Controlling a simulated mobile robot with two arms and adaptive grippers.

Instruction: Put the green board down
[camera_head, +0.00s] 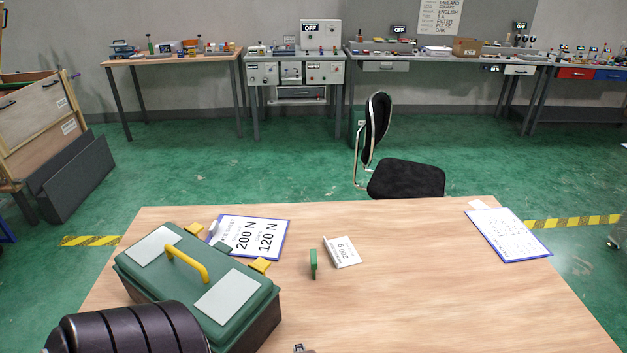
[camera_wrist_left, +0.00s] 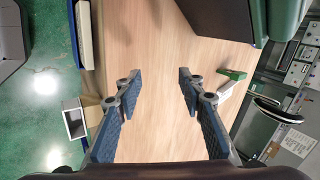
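The small green board (camera_head: 313,264) is on the wooden table (camera_head: 420,290), right of the toolbox, beside a folded white card (camera_head: 343,252). It also shows in the left wrist view (camera_wrist_left: 232,75), near the far right of my fingers and apart from them. My left gripper (camera_wrist_left: 157,78) is open, with nothing between its two fingers and bare table behind them. In the head view my left arm's dark link shows at the lower left; the gripper itself is not clearly visible there. My right gripper is in neither view.
A green toolbox (camera_head: 175,300) with a yellow handle fills the table's left side. A clipboard sheet (camera_head: 252,236) lies behind it, another clipboard (camera_head: 508,235) at the far right. A black chair (camera_head: 405,178) stands beyond.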

